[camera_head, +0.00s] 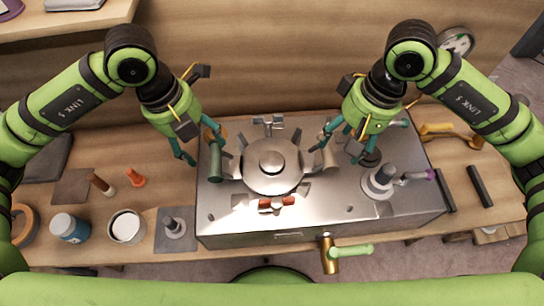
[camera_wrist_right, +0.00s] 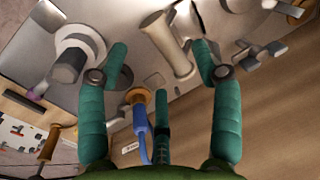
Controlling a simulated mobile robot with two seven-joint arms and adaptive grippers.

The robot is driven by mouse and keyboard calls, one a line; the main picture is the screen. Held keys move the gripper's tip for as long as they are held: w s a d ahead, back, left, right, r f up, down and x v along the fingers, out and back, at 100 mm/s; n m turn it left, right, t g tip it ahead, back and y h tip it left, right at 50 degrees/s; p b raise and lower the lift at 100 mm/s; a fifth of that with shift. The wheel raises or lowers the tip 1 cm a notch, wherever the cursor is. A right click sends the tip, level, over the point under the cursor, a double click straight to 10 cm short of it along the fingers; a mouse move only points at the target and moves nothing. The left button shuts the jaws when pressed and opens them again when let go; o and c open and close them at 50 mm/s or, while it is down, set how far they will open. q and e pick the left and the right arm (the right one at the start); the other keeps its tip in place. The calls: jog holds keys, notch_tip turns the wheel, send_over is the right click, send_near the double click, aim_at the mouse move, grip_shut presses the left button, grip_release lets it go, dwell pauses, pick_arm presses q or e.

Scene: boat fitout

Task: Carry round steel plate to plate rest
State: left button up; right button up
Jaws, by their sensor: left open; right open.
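The round steel plate (camera_head: 258,182) lies flat on top of the steel box (camera_head: 310,220), with a raised hub in its middle. A greenish handle (camera_head: 214,161) stands at its left side and a pale one (camera_head: 330,156) at its right. My left gripper (camera_head: 204,150) is open, with its fingers beside the left handle. My right gripper (camera_head: 340,149) is open near the right handle. In the right wrist view the pale handle (camera_wrist_right: 168,46) shows beyond and between the open fingers (camera_wrist_right: 160,62). I cannot tell which thing is the plate rest.
A round base with a post (camera_head: 380,182) is at the box's right. A brass hammer-like tool (camera_head: 330,256) is at the front. A yellow tool (camera_head: 447,132) lies right.

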aim_at(212, 154)
pick_arm(q)
jog(key=shift+w+d+f, duration=0.1)
jog(key=shift+d+f, duration=0.1)
jog(key=shift+f, duration=1)
jog(key=shift+w+d+f, duration=0.1)
jog(key=shift+d+f, duration=0.15)
jog(key=shift+f, duration=0.9)
jog(key=shift+w+d+f, duration=0.1)
jog(key=shift+d+f, duration=0.1)
jog(key=shift+f, duration=1)
pick_arm(e)
jog(key=shift+w+a+f, duration=0.1)
jog(key=shift+a+f, duration=0.15)
jog(key=shift+f, duration=0.95)
jog(key=shift+a+f, duration=0.2)
jog(key=shift+f, duration=0.95)
jog(key=shift+w+a+f, duration=0.1)
jog(key=shift+a+f, duration=0.15)
jog(key=shift+f, duration=0.95)
pick_arm(q)
jog(key=shift+s, duration=0.1)
grip_shut()
pick_arm(e)
grip_shut()
pick_arm(q)
jog(key=shift+d+r, duration=0.1)
jog(key=shift+r, duration=0.1)
pick_arm(e)
jog(key=shift+w+r, duration=0.1)
jog(key=shift+r, duration=0.15)
